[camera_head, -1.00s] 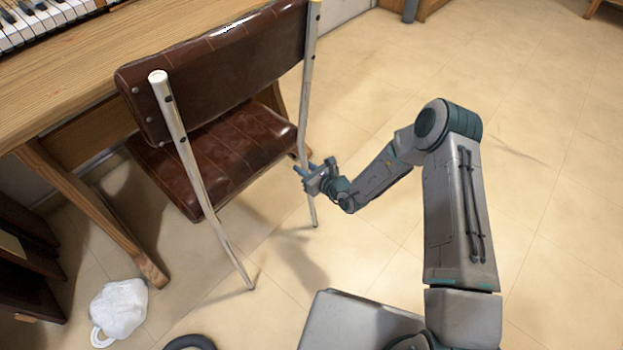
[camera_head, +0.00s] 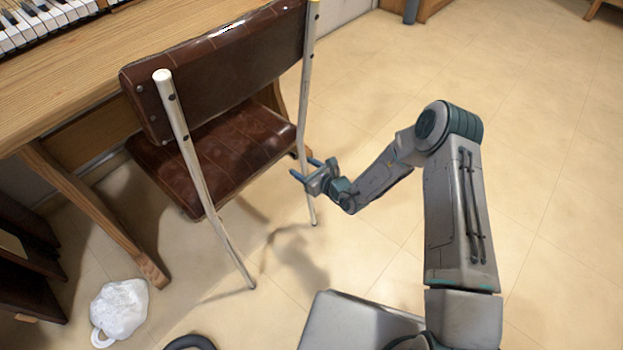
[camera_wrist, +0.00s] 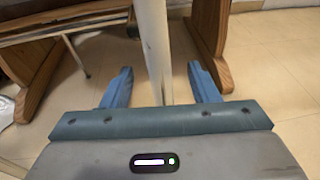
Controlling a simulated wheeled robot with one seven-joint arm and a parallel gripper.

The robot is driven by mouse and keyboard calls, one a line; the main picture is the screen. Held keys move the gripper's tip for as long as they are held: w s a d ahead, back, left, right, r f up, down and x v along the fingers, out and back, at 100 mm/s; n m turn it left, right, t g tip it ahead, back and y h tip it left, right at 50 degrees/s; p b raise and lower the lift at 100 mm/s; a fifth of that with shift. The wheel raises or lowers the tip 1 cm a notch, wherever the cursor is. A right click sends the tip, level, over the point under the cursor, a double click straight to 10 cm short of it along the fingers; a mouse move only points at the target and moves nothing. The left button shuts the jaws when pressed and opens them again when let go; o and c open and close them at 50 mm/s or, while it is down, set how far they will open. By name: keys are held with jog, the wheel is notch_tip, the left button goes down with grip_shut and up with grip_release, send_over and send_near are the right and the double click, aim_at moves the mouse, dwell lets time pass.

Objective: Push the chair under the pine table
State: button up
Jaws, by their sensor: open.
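The chair (camera_head: 215,165) has a brown padded seat and backrest and pale metal legs. It stands in front of the pine table (camera_head: 60,95), its seat partly under the table's edge and its backrest towards me. My gripper (camera_head: 305,168) is at the chair's right rear leg, about seat height. In the wrist view the open blue fingers (camera_wrist: 160,85) stand on either side of the pale leg (camera_wrist: 154,45), which runs between them. Whether a finger touches the leg I cannot tell.
A keyboard (camera_head: 50,22) rests on the table. A white bag (camera_head: 120,308) lies on the floor at lower left, near a dark ring-shaped object (camera_head: 190,342). Dark shelving (camera_head: 30,255) stands at the left edge. The floor (camera_head: 540,170) on the right is clear.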

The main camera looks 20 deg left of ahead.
jog(key=f+p+v, duration=0.2)
jog(key=p+v, duration=0.1)
jog(key=v, duration=0.5)
jog(key=shift+s+d, duration=0.25)
jog(key=shift+d, duration=0.3)
jog(key=s+d+r+n+g+p, duration=0.1)
jog(key=s+r+n+g+p, duration=0.25)
jog(key=r, duration=0.85)
jog(key=s+d+r+n+g+p, duration=0.15)
jog(key=r+n+p, duration=0.4)
jog(key=r, duration=0.55)
jog(key=s+d+r+n+g+p, duration=0.15)
jog(key=r+n+g+p, duration=0.3)
jog(key=r, duration=0.75)
jog(key=s+d+r+n+t+h+p, duration=0.1)
jog(key=s+d+r+n+h+p, duration=0.2)
jog(key=d+r, duration=0.5)
jog(key=s+d+r+n+t+h+p, duration=0.2)
jog(key=s+d+r+h+p, duration=0.4)
jog(key=r, duration=0.8)
jog(key=s+d+r+n+t+h+p, duration=0.2)
jog(key=s+d+r+n+h+p, duration=0.2)
jog(key=d+r+p, duration=0.5)
jog(key=s+d+r+n, duration=0.1)
jog(key=d+r, duration=0.2)
jog(key=shift+s, duration=0.3)
jog(key=shift+d, duration=0.15)
